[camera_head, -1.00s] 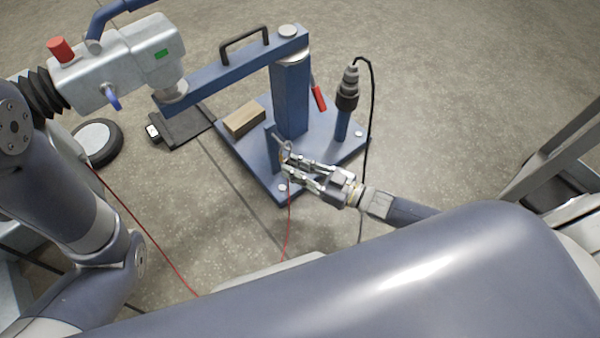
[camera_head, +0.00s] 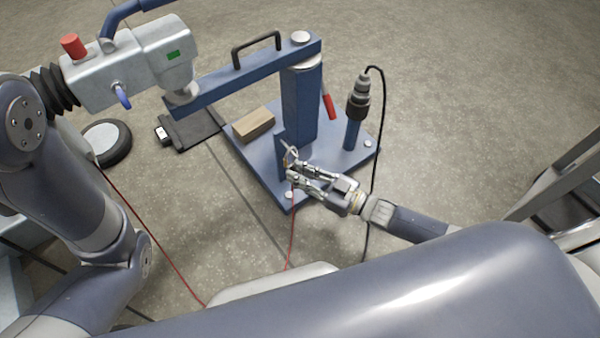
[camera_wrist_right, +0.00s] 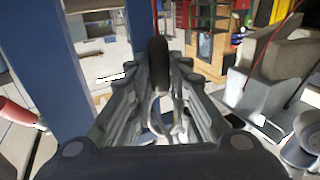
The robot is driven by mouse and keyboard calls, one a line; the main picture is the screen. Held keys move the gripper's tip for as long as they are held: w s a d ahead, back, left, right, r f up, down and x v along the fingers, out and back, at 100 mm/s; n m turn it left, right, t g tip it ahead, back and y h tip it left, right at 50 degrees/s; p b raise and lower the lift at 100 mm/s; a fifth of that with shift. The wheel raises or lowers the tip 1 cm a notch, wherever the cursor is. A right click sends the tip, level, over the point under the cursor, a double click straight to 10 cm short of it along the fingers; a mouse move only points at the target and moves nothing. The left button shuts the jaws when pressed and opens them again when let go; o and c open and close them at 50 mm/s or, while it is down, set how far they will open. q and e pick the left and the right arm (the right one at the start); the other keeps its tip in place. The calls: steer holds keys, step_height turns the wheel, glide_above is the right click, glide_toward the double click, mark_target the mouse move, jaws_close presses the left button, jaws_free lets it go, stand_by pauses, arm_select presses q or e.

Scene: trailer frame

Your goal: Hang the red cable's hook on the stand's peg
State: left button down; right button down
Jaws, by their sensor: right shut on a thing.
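My right gripper (camera_head: 290,169) is shut on the red cable's hook (camera_head: 287,160), beside the short blue post of the stand (camera_head: 281,150). A pale thin peg (camera_head: 291,149) shows near the post's top, right at the fingertips. The hook is small and partly hidden by the fingers; I cannot tell whether it touches or encircles the peg. The red cable (camera_head: 291,230) hangs from the fingers down to the floor. In the right wrist view, a dark rounded piece (camera_wrist_right: 158,65) and a pale curved piece (camera_wrist_right: 153,112) show between the fingers. My left gripper is out of view.
The stand's tall blue column (camera_head: 301,105) rises just behind the post. A wooden block (camera_head: 254,123), a red lever (camera_head: 329,107) and a black-corded tool (camera_head: 358,98) on its holder are around it. Another red cable stretch (camera_head: 150,235) runs at the left.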

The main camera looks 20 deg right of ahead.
steer(key=c, duration=1.5)
jaws_free()
steer(key=shift+o, duration=0.4)
steer(key=v, duration=1.2)
